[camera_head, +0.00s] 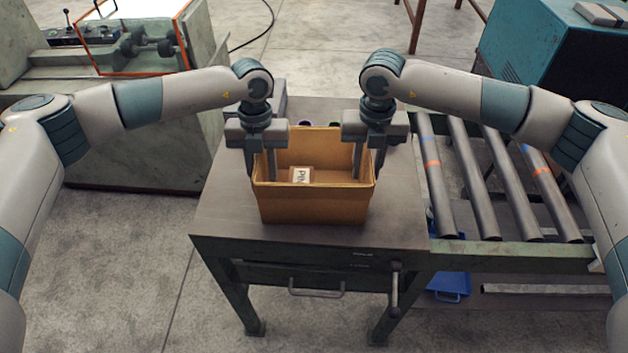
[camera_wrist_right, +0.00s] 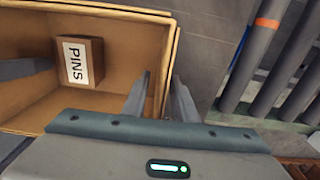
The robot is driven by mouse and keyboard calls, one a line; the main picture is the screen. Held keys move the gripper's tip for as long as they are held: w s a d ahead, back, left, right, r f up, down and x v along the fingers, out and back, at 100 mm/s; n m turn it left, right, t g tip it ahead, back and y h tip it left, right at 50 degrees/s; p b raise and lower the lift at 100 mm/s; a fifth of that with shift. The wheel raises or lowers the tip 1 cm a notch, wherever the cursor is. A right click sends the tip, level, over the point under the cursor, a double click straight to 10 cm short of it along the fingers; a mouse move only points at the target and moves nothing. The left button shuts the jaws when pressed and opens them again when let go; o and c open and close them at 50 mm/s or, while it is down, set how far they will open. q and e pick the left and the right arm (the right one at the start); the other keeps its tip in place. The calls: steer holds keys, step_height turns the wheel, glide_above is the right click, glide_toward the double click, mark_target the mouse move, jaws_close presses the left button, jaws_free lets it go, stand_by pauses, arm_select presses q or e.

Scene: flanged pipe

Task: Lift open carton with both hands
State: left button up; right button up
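The open carton (camera_head: 315,208) is a tan box standing upright on a grey workbench top. A small brown box labelled PINS (camera_head: 301,175) lies inside; it also shows in the right wrist view (camera_wrist_right: 80,62). My left gripper (camera_head: 262,165) is at the carton's left wall, one finger inside and one outside. My right gripper (camera_head: 367,162) straddles the right wall the same way. In the right wrist view its fingers (camera_wrist_right: 160,95) stand apart with the wall between them and a gap visible. A dark finger of my left gripper (camera_wrist_right: 22,69) also shows there.
A blue bin (camera_head: 450,287) sits below. A machine (camera_head: 130,140) stands at back left and a teal cabinet (camera_head: 535,60) at back right.

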mark_target(260, 162)
arm_select(q)
steer(key=shift+f, duration=0.1)
steer(key=shift+c, duration=0.6)
arm_select(e)
steer(key=shift+f, duration=0.1)
steer(key=shift+c, duration=0.6)
arm_select(q)
jaws_close()
arm_select(e)
jaws_close()
